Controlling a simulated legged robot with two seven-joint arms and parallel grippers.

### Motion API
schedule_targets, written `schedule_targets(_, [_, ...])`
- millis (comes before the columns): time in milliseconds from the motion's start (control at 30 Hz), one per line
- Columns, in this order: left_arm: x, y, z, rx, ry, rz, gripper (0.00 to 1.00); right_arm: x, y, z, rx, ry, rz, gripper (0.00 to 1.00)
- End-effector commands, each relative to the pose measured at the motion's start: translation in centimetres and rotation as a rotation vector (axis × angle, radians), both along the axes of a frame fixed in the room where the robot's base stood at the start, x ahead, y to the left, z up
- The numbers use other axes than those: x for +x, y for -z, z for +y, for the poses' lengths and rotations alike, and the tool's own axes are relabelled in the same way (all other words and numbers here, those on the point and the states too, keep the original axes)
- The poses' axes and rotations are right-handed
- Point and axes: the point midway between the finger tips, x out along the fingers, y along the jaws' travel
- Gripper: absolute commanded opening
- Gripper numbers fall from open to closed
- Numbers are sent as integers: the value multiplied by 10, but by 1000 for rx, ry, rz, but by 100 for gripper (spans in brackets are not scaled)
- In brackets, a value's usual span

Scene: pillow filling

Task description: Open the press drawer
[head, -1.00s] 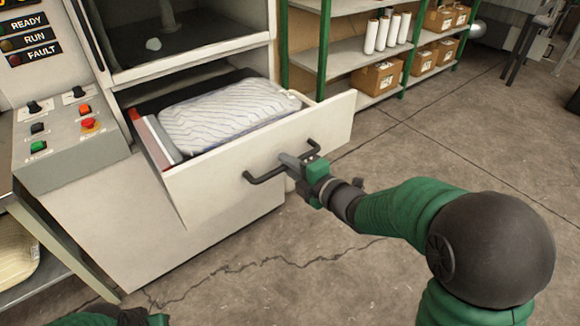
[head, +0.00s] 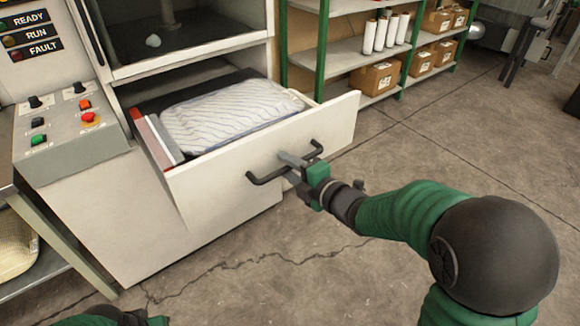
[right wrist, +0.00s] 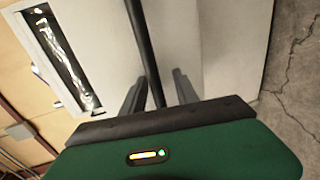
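The press drawer (head: 262,165) is pulled well out of the white press. Its white front carries a black bar handle (head: 265,178). A white pillow with wavy lines (head: 228,112) lies inside the drawer. My right gripper (head: 290,160) is at the right part of the handle. In the right wrist view, the handle bar (right wrist: 150,50) passes between its two fingers (right wrist: 158,88), which stand apart with a visible gap on the bar's right side. The left gripper does not show; only a bit of my left arm is at the bottom left edge.
A control panel with a red button (head: 88,117) is left of the drawer. A green-posted shelf (head: 345,55) with cardboard boxes (head: 376,78) and white rolls stands behind right. The cracked floor (head: 330,270) before the drawer is clear.

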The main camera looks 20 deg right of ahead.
Motion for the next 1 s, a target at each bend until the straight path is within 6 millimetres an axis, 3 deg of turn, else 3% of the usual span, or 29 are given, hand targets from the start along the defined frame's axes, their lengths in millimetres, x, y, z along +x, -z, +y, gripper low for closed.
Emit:
schedule_targets(233, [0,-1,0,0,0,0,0,-2,-3,-3,1,5,-5,36])
schedule_targets(333, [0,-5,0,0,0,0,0,-13,-8,-8,1,7,-6,36])
schedule_targets(600, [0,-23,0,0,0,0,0,-81,-24,-31,1,7,-5,36])
schedule_targets(667, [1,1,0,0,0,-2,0,-89,-14,-33,0,0,-12,36])
schedule_targets(733, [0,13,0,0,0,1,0,-96,-16,-35,0,-3,-11,36])
schedule_targets(1000, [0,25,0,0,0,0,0,-109,-24,-40,-1,2,-1,36])
